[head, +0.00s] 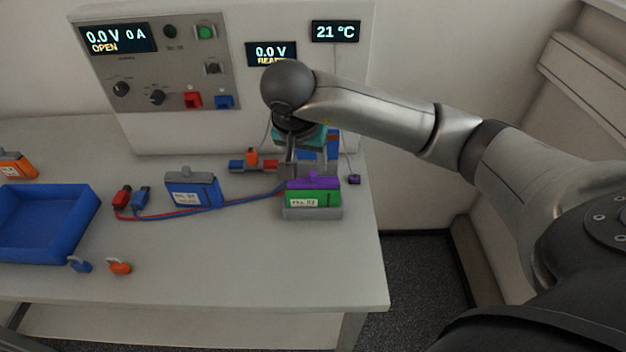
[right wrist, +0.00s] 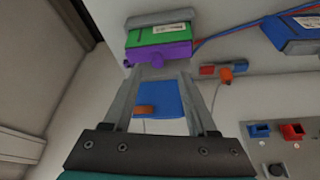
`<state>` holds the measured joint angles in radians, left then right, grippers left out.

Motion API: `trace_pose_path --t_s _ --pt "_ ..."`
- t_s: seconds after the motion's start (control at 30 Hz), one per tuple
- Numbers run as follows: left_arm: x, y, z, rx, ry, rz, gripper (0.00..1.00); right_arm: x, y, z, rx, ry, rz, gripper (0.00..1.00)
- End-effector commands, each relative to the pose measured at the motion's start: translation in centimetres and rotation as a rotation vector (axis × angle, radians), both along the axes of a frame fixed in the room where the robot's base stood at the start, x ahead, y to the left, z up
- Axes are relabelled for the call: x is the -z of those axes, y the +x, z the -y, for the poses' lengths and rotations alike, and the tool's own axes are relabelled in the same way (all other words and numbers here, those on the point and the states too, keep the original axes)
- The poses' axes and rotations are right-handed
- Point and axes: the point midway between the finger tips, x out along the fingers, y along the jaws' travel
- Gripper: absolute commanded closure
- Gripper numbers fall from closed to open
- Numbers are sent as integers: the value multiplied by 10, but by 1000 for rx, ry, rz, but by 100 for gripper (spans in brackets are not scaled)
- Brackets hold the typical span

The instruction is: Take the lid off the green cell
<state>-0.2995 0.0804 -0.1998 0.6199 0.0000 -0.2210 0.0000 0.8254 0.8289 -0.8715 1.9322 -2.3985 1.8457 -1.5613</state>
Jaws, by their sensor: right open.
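The green cell (head: 313,200) stands on a grey base at the right of the table, with a white label on its front. A purple lid (head: 313,182) with a small knob sits on top of it. In the right wrist view the green cell (right wrist: 145,38) and purple lid (right wrist: 160,52) are at the top, beyond the fingertips. My left gripper is out of view.
A blue cell (head: 192,190) with a grey lid stands to the left, with red and blue leads running past it. A blue tray (head: 45,215) is at the far left, near two small padlocks (head: 120,266). The cycler panel (head: 160,65) rises behind. The front right tabletop is clear.

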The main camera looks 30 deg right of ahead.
Motion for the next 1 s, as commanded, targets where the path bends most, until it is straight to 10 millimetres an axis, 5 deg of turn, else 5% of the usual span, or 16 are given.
trace_pose_path --t_s 0.43,0.73,1.0 --pt "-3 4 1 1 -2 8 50 46 9 16 1 2 -2 42" --pt "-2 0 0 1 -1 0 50 50 11 18 0 0 1 42" --pt "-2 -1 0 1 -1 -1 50 50 11 18 0 -1 1 71"
